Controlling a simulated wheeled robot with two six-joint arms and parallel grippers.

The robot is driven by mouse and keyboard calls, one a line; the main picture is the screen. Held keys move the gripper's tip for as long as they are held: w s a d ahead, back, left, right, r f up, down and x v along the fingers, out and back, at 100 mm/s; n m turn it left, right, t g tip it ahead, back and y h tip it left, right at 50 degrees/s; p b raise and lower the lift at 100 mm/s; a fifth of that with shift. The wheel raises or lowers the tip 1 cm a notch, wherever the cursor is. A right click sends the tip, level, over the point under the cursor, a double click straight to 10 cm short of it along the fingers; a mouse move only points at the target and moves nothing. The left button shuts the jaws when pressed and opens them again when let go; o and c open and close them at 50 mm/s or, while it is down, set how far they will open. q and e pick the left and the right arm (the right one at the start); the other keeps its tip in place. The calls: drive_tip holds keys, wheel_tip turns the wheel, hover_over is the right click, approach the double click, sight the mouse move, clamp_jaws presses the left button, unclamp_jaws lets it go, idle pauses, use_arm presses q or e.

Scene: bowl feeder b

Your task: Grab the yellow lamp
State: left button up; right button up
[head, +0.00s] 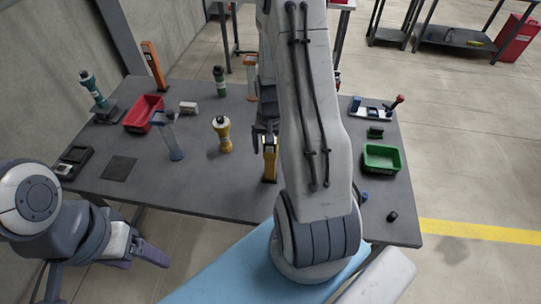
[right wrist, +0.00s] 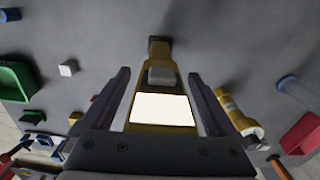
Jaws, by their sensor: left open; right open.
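The yellow lamp (head: 269,165) stands on the dark table near its front edge, partly hidden by my right arm. In the right wrist view the lamp (right wrist: 161,108) shows a bright white panel and a dark end. My right gripper (head: 266,137) is at the lamp, and in the wrist view its open fingers (right wrist: 159,76) lie on either side of it. I cannot tell whether they touch it. My left gripper (head: 107,275) is open and empty, low at the left, off the table's front edge.
A yellow bottle-like thing (head: 222,135) stands left of the lamp, close to the right gripper's finger in the wrist view (right wrist: 240,112).

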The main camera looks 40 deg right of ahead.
drive_tip(key=shift+c, duration=0.3)
clamp_jaws()
drive_tip(key=shift+r, duration=0.1)
